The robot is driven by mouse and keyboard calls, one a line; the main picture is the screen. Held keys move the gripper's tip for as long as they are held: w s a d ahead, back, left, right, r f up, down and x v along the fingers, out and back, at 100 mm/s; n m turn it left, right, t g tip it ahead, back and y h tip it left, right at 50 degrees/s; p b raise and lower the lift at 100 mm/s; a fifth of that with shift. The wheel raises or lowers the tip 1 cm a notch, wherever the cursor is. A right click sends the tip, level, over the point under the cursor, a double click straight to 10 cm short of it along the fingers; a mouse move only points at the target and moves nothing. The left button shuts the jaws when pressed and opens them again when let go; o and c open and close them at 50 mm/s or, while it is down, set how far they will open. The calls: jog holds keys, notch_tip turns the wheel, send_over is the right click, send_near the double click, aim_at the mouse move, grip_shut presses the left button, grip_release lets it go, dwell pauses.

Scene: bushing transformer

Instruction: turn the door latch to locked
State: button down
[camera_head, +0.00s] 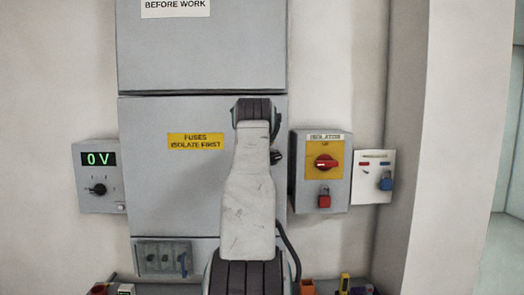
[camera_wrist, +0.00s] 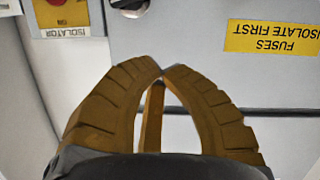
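The grey cabinet door (camera_head: 160,190) bears a yellow label (camera_head: 195,141) reading "FUSES ISOLATE FIRST". The door latch (camera_head: 276,157) is a small dark knob at the door's right edge, partly beside my arm. In the wrist view, which is upside down, a dark rounded piece that looks like the latch (camera_wrist: 130,8) is cut by the top edge. In the head view my arm hides the gripper.
An isolator box (camera_head: 320,195) with a red rotary switch (camera_head: 326,162) and red padlock (camera_head: 324,198) is right of the door. A card with a blue padlock (camera_head: 386,181) hangs beside it. A meter box (camera_head: 98,175) reading 0 V is left. Loose items stand below.

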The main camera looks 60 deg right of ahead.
jog(key=w+d+f+p, duration=0.3)
jog(key=d+f+p, duration=0.2)
jog(key=d, duration=0.3)
jog(key=shift+w+d+f, duration=0.2)
jog(key=shift+w+f, duration=0.05)
jog(key=shift+f, duration=0.25)
dwell(0.4)
